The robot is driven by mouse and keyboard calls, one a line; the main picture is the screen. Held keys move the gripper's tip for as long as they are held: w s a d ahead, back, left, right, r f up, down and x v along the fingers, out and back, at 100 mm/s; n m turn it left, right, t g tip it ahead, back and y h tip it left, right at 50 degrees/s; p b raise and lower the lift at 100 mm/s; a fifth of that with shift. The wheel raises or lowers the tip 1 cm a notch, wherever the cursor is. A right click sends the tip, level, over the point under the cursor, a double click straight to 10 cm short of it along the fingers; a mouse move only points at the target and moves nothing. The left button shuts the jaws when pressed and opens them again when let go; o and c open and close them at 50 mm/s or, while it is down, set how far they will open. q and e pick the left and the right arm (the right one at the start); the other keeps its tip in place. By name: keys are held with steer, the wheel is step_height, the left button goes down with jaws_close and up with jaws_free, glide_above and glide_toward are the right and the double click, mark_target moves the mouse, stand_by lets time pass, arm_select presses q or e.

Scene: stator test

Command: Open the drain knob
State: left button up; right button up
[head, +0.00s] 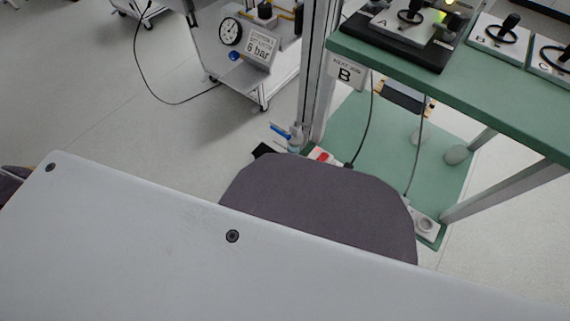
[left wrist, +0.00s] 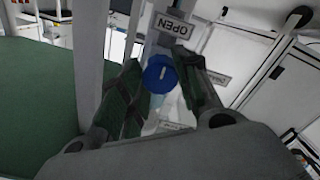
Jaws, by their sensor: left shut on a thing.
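The gripper is shut on the knob, with one dark green finger at each side. In the head view my grippers do not show clearly; grey panels of my own body cover the lower part. My right gripper is in neither view.
In the head view a green bench (head: 480,75) holds black-handled fixtures at the upper right. A cart (head: 285,62) with a gauge and a "6 bar" sign (head: 258,48) stands at the upper middle. A metal post (head: 316,75) rises between them. The floor at left is mostly clear, with a cable.

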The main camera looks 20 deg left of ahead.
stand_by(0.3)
arm_select(q)
steer(key=o, duration=1.1)
steer(key=shift+c, duration=0.2)
steer(key=shift+s+a, duration=0.1)
steer(key=shift+s, duration=0.05)
steer(key=v, duration=1.1)
steer(key=shift+s, duration=0.35)
steer(key=shift+a, duration=0.1)
